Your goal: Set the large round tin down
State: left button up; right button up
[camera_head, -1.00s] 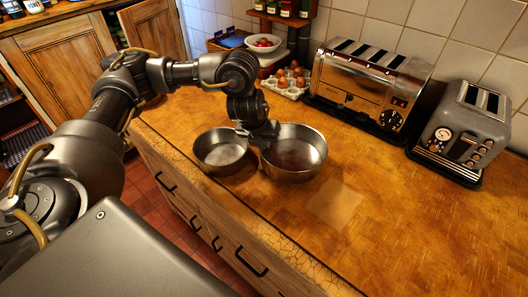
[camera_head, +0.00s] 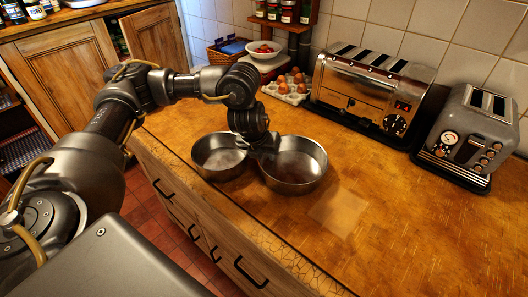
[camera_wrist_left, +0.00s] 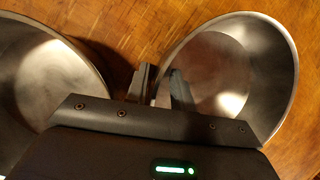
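The large round tin (camera_head: 296,182) is a deep grey metal pan, upright and level, over the worktop at its near-left part. My left gripper (camera_head: 266,150) is at the tin's left rim. In the left wrist view its two fingers (camera_wrist_left: 162,88) stand close together with the wall of the large tin (camera_wrist_left: 240,55) between them, so it looks shut on that rim. Whether the tin's base touches the wood is hard to tell. A smaller round tin (camera_head: 220,172) stands just left of it, and it also shows in the left wrist view (camera_wrist_left: 45,75). My right gripper is not in view.
The wooden worktop (camera_head: 410,240) is clear to the right, with a paler square patch (camera_head: 339,212) beside the large tin. A wide toaster (camera_head: 365,95), a smaller grey toaster (camera_head: 467,138) and an egg tray (camera_head: 288,90) stand along the back. Drawers drop away at the front edge.

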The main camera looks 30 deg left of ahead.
pick_arm(q)
jog(key=p+v, duration=0.1)
jog(key=v, duration=1.1)
jog(key=shift+o, duration=0.5)
jog(key=shift+r+p, duration=0.2)
jog(key=shift+p, duration=0.1)
